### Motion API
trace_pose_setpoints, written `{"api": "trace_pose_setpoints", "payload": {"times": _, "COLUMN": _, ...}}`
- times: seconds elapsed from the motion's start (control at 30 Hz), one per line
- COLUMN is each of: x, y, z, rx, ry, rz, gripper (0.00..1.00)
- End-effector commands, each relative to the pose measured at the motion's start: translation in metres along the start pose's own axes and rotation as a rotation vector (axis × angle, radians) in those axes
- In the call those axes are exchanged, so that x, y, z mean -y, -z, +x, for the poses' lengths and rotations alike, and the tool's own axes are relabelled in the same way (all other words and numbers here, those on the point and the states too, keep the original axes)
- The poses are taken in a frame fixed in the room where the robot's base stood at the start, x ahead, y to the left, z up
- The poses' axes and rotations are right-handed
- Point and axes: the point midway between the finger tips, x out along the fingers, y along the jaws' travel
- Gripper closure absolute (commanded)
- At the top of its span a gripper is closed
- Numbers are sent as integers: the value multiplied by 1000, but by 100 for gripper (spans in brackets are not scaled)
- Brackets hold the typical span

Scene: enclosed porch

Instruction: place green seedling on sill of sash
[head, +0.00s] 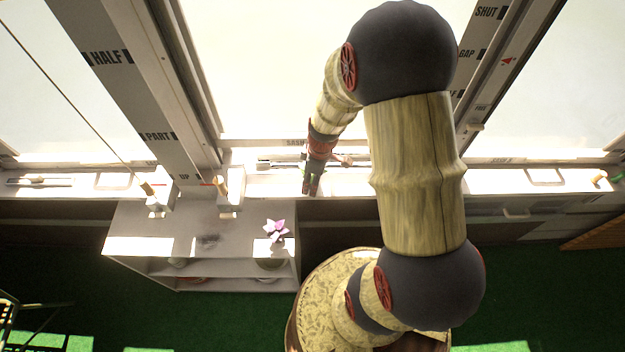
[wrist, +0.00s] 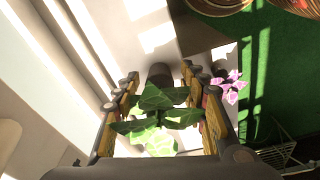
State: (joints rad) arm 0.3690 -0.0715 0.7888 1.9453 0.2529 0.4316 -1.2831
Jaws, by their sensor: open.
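My gripper (head: 312,188) hangs over the bright window ledge in the head view, with its fingers pointing down. In the wrist view my gripper (wrist: 160,112) is open, its two fingers apart. The green seedling (wrist: 157,104), with broad pointed leaves, shows between the fingers in the wrist view. Its leaves overlap the finger area, and its pot is mostly hidden. I cannot tell whether a finger touches it. I cannot make out the seedling in the head view. The sill of the sash (head: 272,183) is a sunlit strip under the large middle pane.
A grey shelf unit (head: 140,222) stands below the window at left. A pink flower (head: 276,229) stands near its right end and shows right of my gripper in the wrist view (wrist: 230,88). Orange-knobbed blocks (head: 222,190) sit left of my gripper. Labelled posts (head: 140,90) flank the pane.

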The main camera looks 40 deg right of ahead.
Motion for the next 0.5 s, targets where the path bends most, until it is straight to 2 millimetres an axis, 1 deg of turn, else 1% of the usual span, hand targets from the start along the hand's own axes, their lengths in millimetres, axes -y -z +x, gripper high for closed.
{"api": "trace_pose_setpoints", "payload": {"times": 0.17, "x": 0, "y": 0, "z": 0, "rx": 0, "ry": 0, "rz": 0, "gripper": 58}}
{"api": "trace_pose_setpoints", "payload": {"times": 0.27, "x": 0, "y": 0, "z": -4, "rx": 0, "ry": 0, "rz": 0, "gripper": 58}}
{"api": "trace_pose_setpoints", "payload": {"times": 0.37, "x": -1, "y": 1, "z": -17, "rx": -2, "ry": -3, "rz": 0, "gripper": 58}}
{"api": "trace_pose_setpoints", "payload": {"times": 0.5, "x": -1, "y": 1, "z": -46, "rx": -2, "ry": -4, "rz": 0, "gripper": 58}}
